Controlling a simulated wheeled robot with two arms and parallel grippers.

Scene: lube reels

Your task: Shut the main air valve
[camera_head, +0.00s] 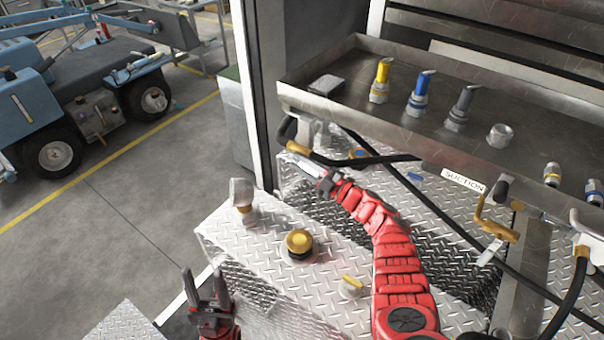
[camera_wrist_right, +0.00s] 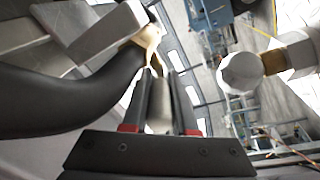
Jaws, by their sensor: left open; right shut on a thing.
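A valve with a yellow part (camera_head: 298,148) sits under the left end of the steel tray, where a black hose joins it. I take it for the main air valve. My right gripper (camera_head: 297,158) reaches in just below it and is shut on its handle. In the right wrist view, the tips of my right gripper (camera_wrist_right: 158,72) meet the valve's yellow-tan part (camera_wrist_right: 148,38); the handle's exact angle is hard to tell. My left gripper (camera_head: 207,291) is open and empty at the lower left, beside the tread-plate box.
The steel tray (camera_head: 350,110) holds yellow, blue and grey nozzles. Another yellow valve handle (camera_head: 495,228) hangs at the right, near the SUCTION label (camera_head: 463,181). A yellow-topped cap (camera_head: 299,243) stands on the tread-plate box (camera_head: 262,262). Black hoses cross behind my right arm. Floor is open at the left.

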